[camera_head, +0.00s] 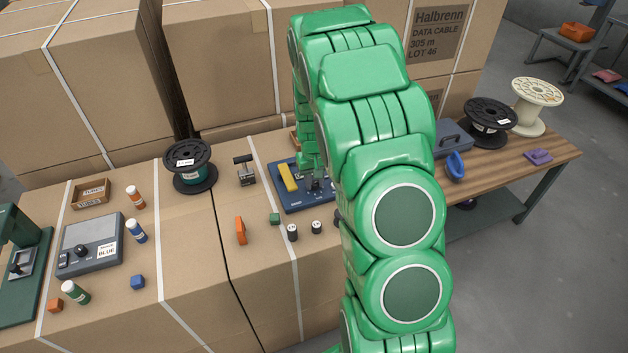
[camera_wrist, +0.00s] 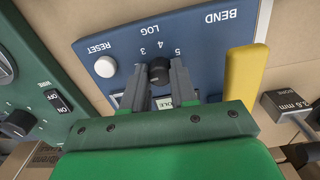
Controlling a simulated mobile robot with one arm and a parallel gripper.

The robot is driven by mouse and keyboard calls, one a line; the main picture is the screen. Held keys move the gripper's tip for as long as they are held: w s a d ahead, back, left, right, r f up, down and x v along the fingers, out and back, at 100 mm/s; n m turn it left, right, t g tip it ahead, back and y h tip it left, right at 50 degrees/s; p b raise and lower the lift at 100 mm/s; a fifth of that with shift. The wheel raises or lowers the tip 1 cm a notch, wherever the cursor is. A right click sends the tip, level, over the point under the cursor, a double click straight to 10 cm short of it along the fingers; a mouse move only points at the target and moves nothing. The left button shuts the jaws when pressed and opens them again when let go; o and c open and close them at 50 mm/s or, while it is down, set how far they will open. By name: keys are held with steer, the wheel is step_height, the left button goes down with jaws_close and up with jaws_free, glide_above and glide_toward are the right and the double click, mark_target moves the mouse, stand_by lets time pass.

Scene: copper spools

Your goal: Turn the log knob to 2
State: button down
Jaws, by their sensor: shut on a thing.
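The log knob (camera_wrist: 159,66) is a small black knob on a blue panel (camera_wrist: 205,50) in the wrist view. LOG and the numbers 3, 4 and 5 show beside it; any other numbers are hidden by my fingers. I cannot tell which number the knob points to. My gripper (camera_wrist: 160,77) is shut on the knob, one finger on each side. In the head view the blue panel (camera_head: 290,204) stands on the cardboard boxes, partly covered by my green arm.
A white RESET button (camera_wrist: 105,67) and a yellow lever (camera_wrist: 243,72) flank the knob. A green panel (camera_wrist: 40,75) with an ON/OFF switch is at the left. Small weights (camera_head: 292,232) stand in front of the panel.

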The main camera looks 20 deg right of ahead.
mark_target(314, 183)
steer(key=shift+m, duration=1.8)
steer(key=c, duration=1.2)
jaws_free()
steer(key=shift+o, duration=0.2)
steer(key=shift+r, duration=0.2)
step_height(314, 183, up, 7)
steer(key=shift+f, duration=0.15)
steer(key=shift+r, duration=0.4)
